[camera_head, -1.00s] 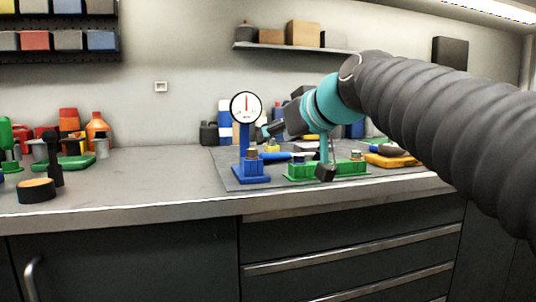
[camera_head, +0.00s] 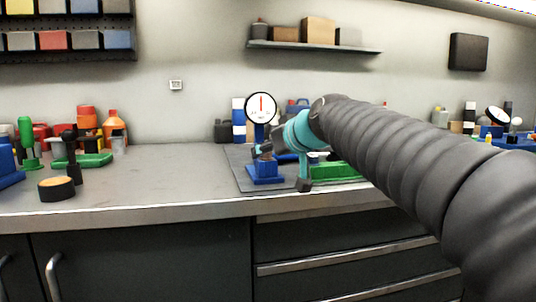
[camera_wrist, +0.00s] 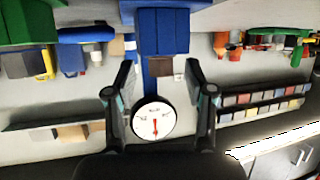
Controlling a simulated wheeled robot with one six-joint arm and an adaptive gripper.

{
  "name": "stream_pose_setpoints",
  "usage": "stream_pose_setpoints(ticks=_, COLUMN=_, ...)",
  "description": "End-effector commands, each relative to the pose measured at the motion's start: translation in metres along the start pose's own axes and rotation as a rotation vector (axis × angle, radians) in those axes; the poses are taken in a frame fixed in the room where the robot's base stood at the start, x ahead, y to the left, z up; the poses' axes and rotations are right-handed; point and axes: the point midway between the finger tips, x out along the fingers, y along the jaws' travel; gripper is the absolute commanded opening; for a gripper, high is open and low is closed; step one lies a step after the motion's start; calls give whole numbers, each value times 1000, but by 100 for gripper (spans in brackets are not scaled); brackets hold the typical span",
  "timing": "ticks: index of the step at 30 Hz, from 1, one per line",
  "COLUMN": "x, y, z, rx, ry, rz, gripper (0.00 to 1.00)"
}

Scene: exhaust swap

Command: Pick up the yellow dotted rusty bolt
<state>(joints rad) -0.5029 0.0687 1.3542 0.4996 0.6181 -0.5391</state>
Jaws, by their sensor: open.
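A brown, rusty-looking bolt (camera_head: 266,147) shows at the blue gauge stand (camera_head: 266,170), below the round white dial gauge (camera_head: 261,107). In the wrist view the picture is upside down. There a small brown block, likely the bolt's head (camera_wrist: 179,65), sits against the blue stand (camera_wrist: 162,30). Yellow dots are too small to tell. My gripper (camera_wrist: 160,66) is open and empty, its two dark fingers spread either side of the stand and the dial (camera_wrist: 154,119). In the head view my gripper (camera_head: 259,152) is close to the stand and bolt, partly blending with them.
A green fixture (camera_head: 338,171) lies right of the stand on the dark mat, partly behind my arm. A black round pad with an orange top (camera_head: 56,188) and green and orange items stand at left. The counter between is clear. A shelf (camera_head: 315,47) hangs above.

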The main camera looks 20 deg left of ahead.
Motion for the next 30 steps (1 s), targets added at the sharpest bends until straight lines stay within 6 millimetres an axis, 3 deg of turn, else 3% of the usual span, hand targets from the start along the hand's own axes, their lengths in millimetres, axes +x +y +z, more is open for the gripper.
stream_pose_setpoints(ticks=5, x=0, y=0, z=0, rx=0, ry=1, rz=0, gripper=54)
stream_pose_setpoints(ticks=9, x=0, y=0, z=0, rx=0, ry=1, rz=0, gripper=19)
stream_pose_setpoints(ticks=12, x=0, y=0, z=0, rx=0, ry=0, rz=0, gripper=0)
stream_pose_setpoints(ticks=23, x=-1, y=0, z=-2, rx=0, ry=1, rz=0, gripper=0)
stream_pose_setpoints(ticks=30, x=-9, y=0, z=-20, rx=-1, ry=3, rz=0, gripper=0)
